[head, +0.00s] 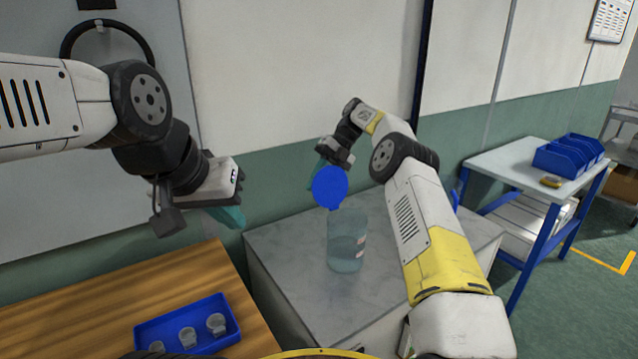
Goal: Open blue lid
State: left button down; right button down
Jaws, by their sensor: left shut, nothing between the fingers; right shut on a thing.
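The blue lid (329,187) stands tilted up above the mouth of a clear, pale blue-green jar (345,243). The jar stands upright on a grey marble-topped cabinet (290,262). My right gripper (326,166) reaches in from the right and is shut on the blue lid, just behind it; its fingertips are partly hidden by the lid. I cannot tell whether the lid still touches the jar's rim. My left gripper (230,216) is shut and empty, well left of the jar, above the gap between the wooden table and the cabinet.
A wooden table (110,300) at the lower left holds a blue tray (150,332) with several small clear cups. A white side table (500,163) with blue bins (568,155) stands at the right. A wall is close behind the cabinet.

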jog(key=shift+f, duration=0.2)
dwell(0.3)
jog(key=c, duration=1.2)
grip_release()
jog(key=shift+c, duration=0.2)
jog(key=shift+r, duration=0.15)
jog(key=shift+r, duration=0.1)
